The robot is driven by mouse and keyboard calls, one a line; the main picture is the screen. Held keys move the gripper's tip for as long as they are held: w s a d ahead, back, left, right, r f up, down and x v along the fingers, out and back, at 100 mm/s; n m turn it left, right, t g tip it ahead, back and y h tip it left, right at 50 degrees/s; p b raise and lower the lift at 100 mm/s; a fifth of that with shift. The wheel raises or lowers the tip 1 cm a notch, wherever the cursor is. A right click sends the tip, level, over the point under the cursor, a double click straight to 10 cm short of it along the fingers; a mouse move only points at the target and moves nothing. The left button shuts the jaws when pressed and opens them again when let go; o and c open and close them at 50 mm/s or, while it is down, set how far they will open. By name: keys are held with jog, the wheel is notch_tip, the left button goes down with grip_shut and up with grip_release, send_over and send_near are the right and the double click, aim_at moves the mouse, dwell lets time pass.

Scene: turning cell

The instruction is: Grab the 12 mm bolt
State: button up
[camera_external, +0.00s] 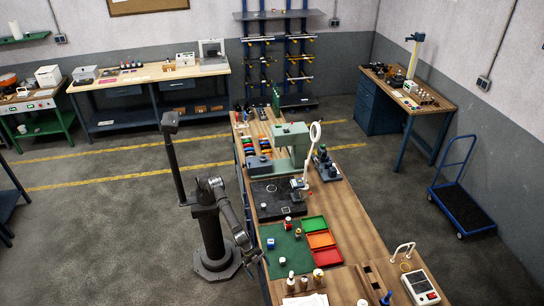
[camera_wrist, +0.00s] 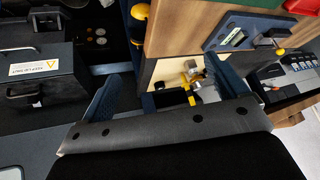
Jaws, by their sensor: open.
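My gripper (camera_external: 250,262) hangs low beside the left edge of the long wooden bench (camera_external: 345,205), at the near end of the green mat (camera_external: 277,248). In the wrist view its two blue-padded fingers (camera_wrist: 165,88) stand wide apart with nothing held between them. Small yellow and dark metal parts (camera_wrist: 192,84) lie in a pale compartment seen beyond the fingers. I cannot tell which thing, if any, is the 12 mm bolt. Several small parts (camera_external: 298,234) stand on the mat, too small to identify.
Green (camera_external: 314,223), orange (camera_external: 321,240) and red (camera_external: 328,257) trays lie right of the mat. A green machine (camera_external: 291,138) and a white ring lamp (camera_external: 315,132) stand farther back. Cylinders (camera_external: 317,276) stand at the near end. In the wrist view, a dark case (camera_wrist: 38,72) is at left.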

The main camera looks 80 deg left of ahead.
jog(key=c, duration=0.6)
jog(key=n+g+y, duration=0.1)
jog(key=n+y, duration=0.1)
jog(key=n, duration=0.1)
send_near(297, 230)
jog(key=x, duration=1.2)
jog(key=shift+w+d, duration=0.1)
